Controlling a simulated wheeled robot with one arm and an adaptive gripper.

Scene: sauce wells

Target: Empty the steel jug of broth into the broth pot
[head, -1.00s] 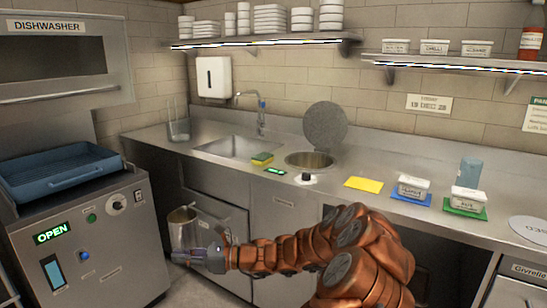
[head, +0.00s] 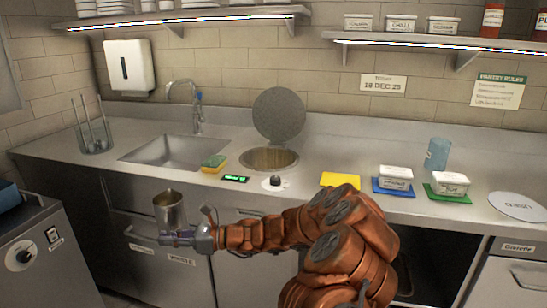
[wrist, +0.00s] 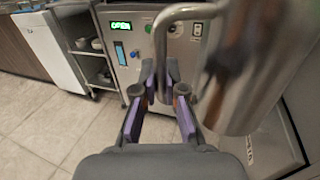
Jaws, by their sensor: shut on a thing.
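The steel jug (head: 170,212) hangs upright in front of the cabinet doors, below the counter top in the head view. My gripper (head: 172,238) is shut on its handle. In the wrist view the jug (wrist: 262,85) fills the right side, and its bent handle (wrist: 163,40) runs down between the fingers of my gripper (wrist: 161,85). The jug's contents cannot be made out. The broth pot (head: 268,158) appears to be the round well sunk in the counter, right of the sink. Its round lid (head: 280,115) stands raised behind it. The jug is well apart from the pot.
A yellow-green sponge (head: 214,163), a small green display (head: 235,179) and a black knob (head: 275,181) lie near the well. A sink (head: 175,152) is to the left. Labelled tubs (head: 396,178) on coloured mats and a blue cup (head: 437,153) stand to the right.

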